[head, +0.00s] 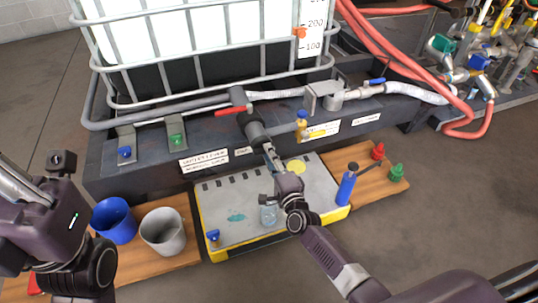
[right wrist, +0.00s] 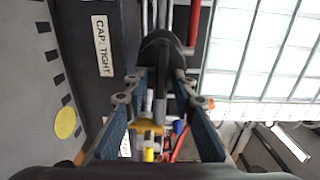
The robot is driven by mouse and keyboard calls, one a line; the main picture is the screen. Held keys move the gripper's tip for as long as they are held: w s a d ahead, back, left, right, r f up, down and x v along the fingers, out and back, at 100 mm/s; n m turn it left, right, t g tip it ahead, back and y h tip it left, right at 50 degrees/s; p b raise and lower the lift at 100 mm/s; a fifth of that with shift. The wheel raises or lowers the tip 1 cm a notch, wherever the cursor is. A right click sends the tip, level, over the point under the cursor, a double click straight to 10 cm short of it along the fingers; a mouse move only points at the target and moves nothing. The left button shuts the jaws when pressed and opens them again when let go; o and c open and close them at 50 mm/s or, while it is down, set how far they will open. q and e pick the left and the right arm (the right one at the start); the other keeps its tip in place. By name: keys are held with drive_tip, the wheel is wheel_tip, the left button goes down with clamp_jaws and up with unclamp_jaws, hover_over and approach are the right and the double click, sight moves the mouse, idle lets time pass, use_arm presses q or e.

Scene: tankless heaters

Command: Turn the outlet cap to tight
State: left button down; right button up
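The outlet cap (head: 253,129) is a dark round fitting on the front of the caged tank, below a valve with a red lever (head: 233,109). In the right wrist view the dark cap (right wrist: 160,50) lies just past my fingertips, with a narrow grey bar between the fingers. My right gripper (head: 270,153) reaches up to the cap from the front. Its fingers (right wrist: 162,78) are apart, one on each side; I cannot tell whether they touch the cap. A label reading "CAP: TIGHT" (right wrist: 103,46) is beside it. My left arm is at the left edge; its fingers do not show.
A grey platform with yellow edges (head: 222,196) stands below the cap. A blue cup (head: 114,221) and a grey cup (head: 163,232) are at left. A blue bottle (head: 346,188) stands right. A pipe with a valve (head: 325,96) and red hoses (head: 400,66) run right.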

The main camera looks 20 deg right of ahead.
drive_tip(key=shift+s, duration=0.15)
drive_tip(key=s, duration=1.1)
drive_tip(key=shift+s+d, duration=0.2)
drive_tip(key=shift+s, duration=0.2)
